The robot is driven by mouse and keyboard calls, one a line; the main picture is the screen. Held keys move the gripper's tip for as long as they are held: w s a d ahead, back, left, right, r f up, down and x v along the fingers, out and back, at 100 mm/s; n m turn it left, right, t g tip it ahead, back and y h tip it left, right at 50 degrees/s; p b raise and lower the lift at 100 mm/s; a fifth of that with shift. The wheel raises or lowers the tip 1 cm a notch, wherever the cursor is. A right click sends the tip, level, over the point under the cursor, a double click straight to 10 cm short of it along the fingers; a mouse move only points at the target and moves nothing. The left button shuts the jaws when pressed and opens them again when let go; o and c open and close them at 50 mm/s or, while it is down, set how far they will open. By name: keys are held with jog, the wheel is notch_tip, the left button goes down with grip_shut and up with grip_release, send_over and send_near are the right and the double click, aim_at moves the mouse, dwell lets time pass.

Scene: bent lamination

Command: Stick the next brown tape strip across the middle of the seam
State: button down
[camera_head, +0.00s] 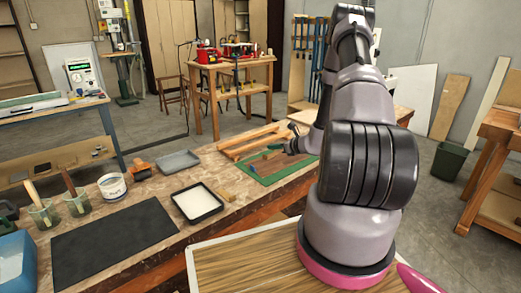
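A green mat (252,174) lies on the workbench in the middle of the view, with brown wood pieces (268,163) on it. My gripper (290,147) is small and dark at the far edge of these pieces, partly behind my own arm. I cannot tell whether its fingers are open or shut, or whether it holds anything. The seam and any brown tape strip are too small to make out. A small tan piece (227,196) lies on the bench left of the mat.
A white-filled black tray (197,203), a grey tray (178,161), an orange-topped tool (140,168), a white tub (112,186) and brush jars (75,201) stand left of the mat. A black mat (114,239) lies nearer. Light wood bars (257,139) lie behind the green mat.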

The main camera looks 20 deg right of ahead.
aim_at(273, 164)
jog(key=shift+a+f, duration=0.1)
jog(key=shift+f, duration=3.05)
jog(key=shift+s+f, duration=0.1)
jog(key=shift+f, duration=0.05)
jog(key=c, duration=0.5)
grip_release()
jog(key=shift+c, duration=0.2)
jog(key=shift+r, duration=3)
